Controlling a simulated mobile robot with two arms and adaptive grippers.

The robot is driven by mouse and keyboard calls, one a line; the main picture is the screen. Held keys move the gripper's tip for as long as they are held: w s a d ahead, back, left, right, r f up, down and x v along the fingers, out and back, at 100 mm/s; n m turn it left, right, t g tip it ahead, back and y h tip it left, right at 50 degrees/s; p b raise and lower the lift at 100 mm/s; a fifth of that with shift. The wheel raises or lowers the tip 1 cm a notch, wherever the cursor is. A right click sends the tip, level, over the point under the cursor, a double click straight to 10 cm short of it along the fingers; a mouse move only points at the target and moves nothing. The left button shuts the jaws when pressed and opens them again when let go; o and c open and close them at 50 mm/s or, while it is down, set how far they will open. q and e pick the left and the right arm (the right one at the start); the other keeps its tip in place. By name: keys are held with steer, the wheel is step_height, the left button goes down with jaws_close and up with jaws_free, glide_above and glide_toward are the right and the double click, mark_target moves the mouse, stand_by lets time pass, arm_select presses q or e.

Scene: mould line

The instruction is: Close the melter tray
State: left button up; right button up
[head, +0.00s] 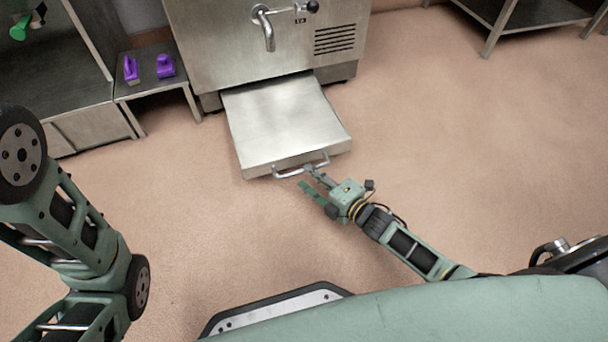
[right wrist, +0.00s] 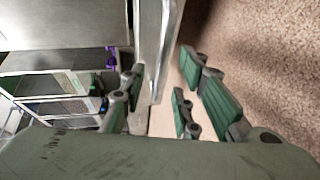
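The melter (head: 268,45) is a steel cabinet with a tap on its front. Its flat steel tray (head: 282,115) sticks out from the bottom toward me, pulled well open. A bar handle (head: 290,174) is on the tray's front edge. My right gripper (head: 307,178) is at the right part of this handle, its fingers spread apart. In the right wrist view its green-padded fingers (right wrist: 158,98) are open, with the tray's metal front (right wrist: 152,40) ahead between them. I cannot tell whether a finger touches the handle. My left gripper is out of view; only my left arm links show.
A low side table (head: 150,88) with two purple items (head: 166,66) stands left of the melter. A steel bench (head: 88,125) is at the far left. A metal table (head: 500,22) stands at the back right. The floor around the tray is clear.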

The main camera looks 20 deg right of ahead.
mark_target(304, 171)
steer(key=x, duration=0.1)
steer(key=b+x, duration=0.1)
steer(key=x, duration=0.1)
steer(key=shift+s+f, duration=0.1)
steer(key=shift+f, duration=0.1)
steer(key=shift+w+a+b, duration=0.2)
steer(key=shift+w+b, duration=0.2)
steer(key=shift+w, duration=0.15)
jaws_close()
